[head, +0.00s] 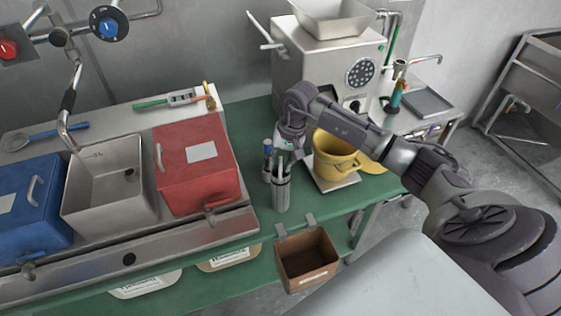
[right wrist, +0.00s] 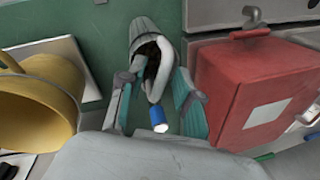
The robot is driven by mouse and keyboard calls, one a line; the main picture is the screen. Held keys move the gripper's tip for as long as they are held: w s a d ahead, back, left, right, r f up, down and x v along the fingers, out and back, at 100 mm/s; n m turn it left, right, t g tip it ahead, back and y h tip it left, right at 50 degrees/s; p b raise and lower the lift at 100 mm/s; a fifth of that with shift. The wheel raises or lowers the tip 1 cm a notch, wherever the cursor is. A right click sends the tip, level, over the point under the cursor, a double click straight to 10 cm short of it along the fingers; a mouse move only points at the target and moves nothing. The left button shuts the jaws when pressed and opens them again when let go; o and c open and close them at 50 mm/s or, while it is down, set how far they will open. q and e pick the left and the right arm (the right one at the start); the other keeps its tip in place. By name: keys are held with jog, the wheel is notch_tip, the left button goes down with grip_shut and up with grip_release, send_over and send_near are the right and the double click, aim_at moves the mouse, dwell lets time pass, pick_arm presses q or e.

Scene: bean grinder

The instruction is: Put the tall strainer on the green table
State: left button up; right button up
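A tall, narrow grey cylinder (head: 281,193), which looks like the tall strainer, stands upright on the green table (head: 245,135). Long-handled tools stick out of its top, one with a blue end (head: 267,146). My right gripper (head: 287,156) is right over the cylinder's top. In the right wrist view, its two teal-padded fingers (right wrist: 154,82) are apart, with tool handles and a blue end (right wrist: 158,120) between them. The cylinder (right wrist: 143,30) lies just past the fingertips. I cannot tell whether the fingers touch anything. My left gripper is not in view.
A yellow bucket (head: 333,157) stands on a pale board to the right, before a steel grinder (head: 325,60). A red box (head: 190,175), steel sink (head: 100,190) and blue box (head: 35,210) are left. A brown bin (head: 307,262) hangs at the front edge.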

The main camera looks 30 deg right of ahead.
jog(key=shift+r, duration=0.35)
jog(key=b+v, duration=0.3)
jog(key=v, duration=0.8)
jog(key=shift+r, duration=0.25)
jog(key=shift+s, duration=0.1)
